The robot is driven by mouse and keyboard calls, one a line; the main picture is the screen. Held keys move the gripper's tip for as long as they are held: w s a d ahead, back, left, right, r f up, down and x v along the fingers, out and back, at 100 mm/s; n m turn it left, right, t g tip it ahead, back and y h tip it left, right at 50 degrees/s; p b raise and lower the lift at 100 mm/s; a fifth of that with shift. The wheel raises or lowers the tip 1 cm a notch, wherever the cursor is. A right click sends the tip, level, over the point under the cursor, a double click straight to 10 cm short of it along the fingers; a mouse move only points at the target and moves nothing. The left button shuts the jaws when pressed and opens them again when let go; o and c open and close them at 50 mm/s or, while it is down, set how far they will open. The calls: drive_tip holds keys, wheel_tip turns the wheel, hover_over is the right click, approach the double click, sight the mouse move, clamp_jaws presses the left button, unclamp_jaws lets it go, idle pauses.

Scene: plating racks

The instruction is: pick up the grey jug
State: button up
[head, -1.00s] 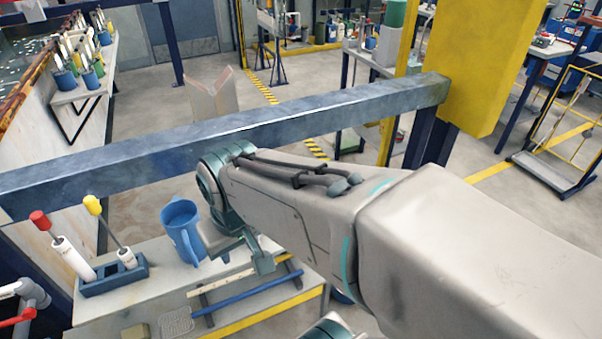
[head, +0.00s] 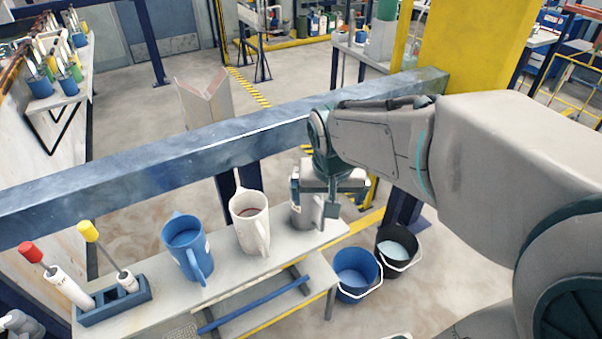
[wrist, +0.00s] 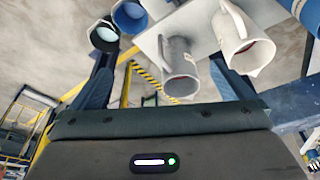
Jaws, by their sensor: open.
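The grey jug (head: 302,215) stands upright at the right end of the bench, partly hidden behind my gripper (head: 314,200). The fingers are open, and I cannot tell whether either touches the jug. A white jug (head: 249,225) with dark contents stands just left of it; it also shows in the wrist view (wrist: 240,40). A blue jug (head: 186,252) stands further left.
A blue holder (head: 115,300) with red- and yellow-topped tools is at the bench's left. A blue bucket (head: 357,272) and a black bucket (head: 397,250) stand on the floor to the right. A steel beam (head: 150,168) runs behind the jugs.

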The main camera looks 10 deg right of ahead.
drive_tip(key=w+a+f+m+h, duration=0.1)
drive_tip(key=w+a+f+m, duration=0.15)
drive_tip(key=w, duration=1.15)
hover_over(311, 207)
drive_tip(key=w+a, duration=0.1)
drive_tip(key=w, duration=0.1)
wheel_tip(311, 207, down, 8)
drive_tip(key=f, duration=0.1)
drive_tip(key=shift+m+t, duration=0.25)
drive_tip(key=shift+t, duration=0.15)
drive_tip(key=shift+w+p+x, duration=0.1)
drive_tip(key=shift+p+x, duration=0.25)
drive_tip(key=shift+x, duration=0.85)
drive_tip(key=shift+w+p+x, duration=0.15)
drive_tip(key=shift+p+x, duration=0.2)
drive_tip(key=shift+x, duration=0.8)
drive_tip(key=shift+a+r, duration=0.1)
drive_tip(key=shift+r, duration=0.05)
drive_tip(key=c, duration=1.3)
